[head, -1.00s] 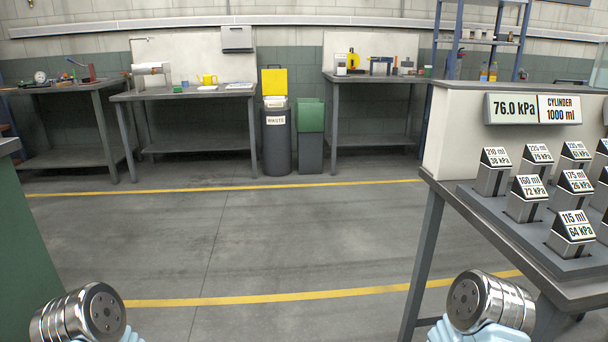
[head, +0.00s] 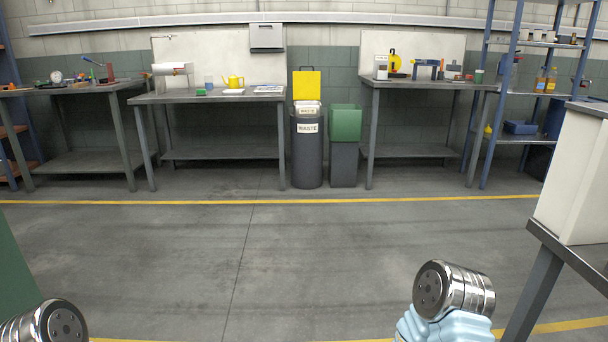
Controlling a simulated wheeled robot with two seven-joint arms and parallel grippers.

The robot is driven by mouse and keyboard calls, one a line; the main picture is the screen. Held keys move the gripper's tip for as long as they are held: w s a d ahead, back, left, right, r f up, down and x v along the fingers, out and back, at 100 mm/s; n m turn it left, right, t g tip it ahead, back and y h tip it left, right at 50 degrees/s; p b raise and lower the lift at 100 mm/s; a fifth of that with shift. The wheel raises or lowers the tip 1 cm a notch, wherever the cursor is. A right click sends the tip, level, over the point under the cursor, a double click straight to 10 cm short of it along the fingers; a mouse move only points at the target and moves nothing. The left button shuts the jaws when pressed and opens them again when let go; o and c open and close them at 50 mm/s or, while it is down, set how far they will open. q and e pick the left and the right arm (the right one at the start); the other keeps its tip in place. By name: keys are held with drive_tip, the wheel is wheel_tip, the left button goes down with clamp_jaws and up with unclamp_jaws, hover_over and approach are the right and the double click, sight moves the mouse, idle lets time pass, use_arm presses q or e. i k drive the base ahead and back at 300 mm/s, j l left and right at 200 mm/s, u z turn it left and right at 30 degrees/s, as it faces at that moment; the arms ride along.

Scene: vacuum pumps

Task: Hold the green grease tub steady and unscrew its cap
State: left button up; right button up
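I cannot make out the green grease tub for certain. A small green item (head: 478,76) stands at the right end of the right back workbench, too small to identify. Another small green item (head: 200,92) lies on the left back workbench, also unclear. No cap can be made out. Neither gripper is in view.
The left back workbench (head: 215,97) and right back workbench (head: 425,83) stand along the wall. Between them are a waste bin (head: 307,150) and a green-topped bin (head: 344,125). A blue shelf rack (head: 500,90) and a nearer table (head: 570,255) are at right. The floor ahead is clear.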

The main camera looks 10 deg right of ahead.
sight(479, 77)
drive_tip(key=i+z, duration=0.25)
drive_tip(key=i, duration=0.6)
drive_tip(key=i+j+z, duration=0.1)
drive_tip(key=i+z, duration=0.2)
drive_tip(key=i, duration=0.5)
drive_tip(key=i+l+z, duration=0.2)
drive_tip(key=i+z, duration=0.3)
drive_tip(key=i, duration=0.15)
drive_tip(key=i+z, duration=0.5)
drive_tip(key=i, duration=0.15)
drive_tip(key=i+j+z, duration=0.5)
drive_tip(key=i, duration=0.15)
drive_tip(key=i+l+z, duration=0.25)
drive_tip(key=i, duration=0.65)
drive_tip(key=i+z, duration=0.25)
drive_tip(key=i, duration=0.65)
drive_tip(key=i+u, duration=0.5)
drive_tip(key=i+l+u, duration=0.3)
drive_tip(key=i+u, duration=0.15)
drive_tip(key=i+l+u, duration=0.5)
